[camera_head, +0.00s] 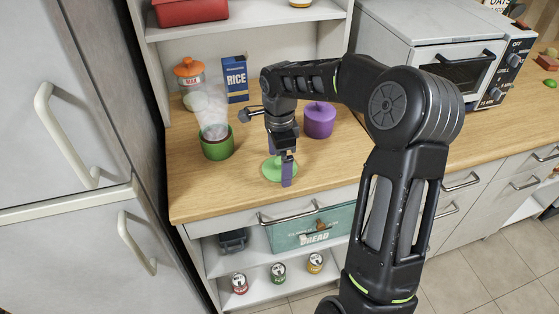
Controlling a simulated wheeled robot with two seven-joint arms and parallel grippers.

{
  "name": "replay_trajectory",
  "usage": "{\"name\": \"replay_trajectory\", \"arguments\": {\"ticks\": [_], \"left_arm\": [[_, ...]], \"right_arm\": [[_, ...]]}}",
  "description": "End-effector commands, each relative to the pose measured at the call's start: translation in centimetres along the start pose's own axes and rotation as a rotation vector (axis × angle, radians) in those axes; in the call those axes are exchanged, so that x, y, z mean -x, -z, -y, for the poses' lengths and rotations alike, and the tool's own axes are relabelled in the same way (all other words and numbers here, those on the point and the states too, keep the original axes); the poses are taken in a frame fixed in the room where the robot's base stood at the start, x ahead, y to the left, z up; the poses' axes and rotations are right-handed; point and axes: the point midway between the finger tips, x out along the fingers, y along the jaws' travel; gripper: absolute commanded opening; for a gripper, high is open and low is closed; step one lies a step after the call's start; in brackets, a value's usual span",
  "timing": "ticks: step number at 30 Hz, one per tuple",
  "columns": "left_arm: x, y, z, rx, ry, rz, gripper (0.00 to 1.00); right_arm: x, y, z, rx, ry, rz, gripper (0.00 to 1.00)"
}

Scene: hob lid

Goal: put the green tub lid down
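The green tub lid (272,172) is a pale green disc at the front of the wooden counter, low over it or on it; I cannot tell which. My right gripper (280,168) points down at the lid, its purple-tipped fingers over the lid's middle and right side. They hide part of it, and whether they grip it is unclear. The green tub (217,147) stands open on the counter to the left, with pale steam rising from it. My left gripper is out of view.
A purple lidded pot (319,122) stands right of the gripper. A rice box (235,79) and an orange-lidded jar (189,74) stand behind. A toaster oven (465,75) is at back right. Bare counter (205,190) lies left of the lid.

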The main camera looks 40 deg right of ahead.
Motion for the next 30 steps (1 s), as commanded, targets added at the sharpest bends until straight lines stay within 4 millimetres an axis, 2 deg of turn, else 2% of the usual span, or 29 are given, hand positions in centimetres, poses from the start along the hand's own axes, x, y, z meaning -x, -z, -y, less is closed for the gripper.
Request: {"name": "replay_trajectory", "arguments": {"ticks": [8, 14, 27, 30], "left_arm": [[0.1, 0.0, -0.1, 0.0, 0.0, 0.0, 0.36], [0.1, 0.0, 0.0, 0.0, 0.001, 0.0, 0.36], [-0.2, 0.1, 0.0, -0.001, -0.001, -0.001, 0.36], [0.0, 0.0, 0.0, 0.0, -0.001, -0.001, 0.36]], "right_arm": [[0.1, 0.0, 0.0, 0.0, 0.0, 0.0, 1.0], [1.6, 0.0, 0.1, 0.001, 0.003, -0.001, 1.0], [10.3, -0.1, 0.1, 0.001, 0.003, 0.001, 1.0], [11.6, 0.0, 0.1, 0.001, 0.002, 0.0, 1.0]]}}
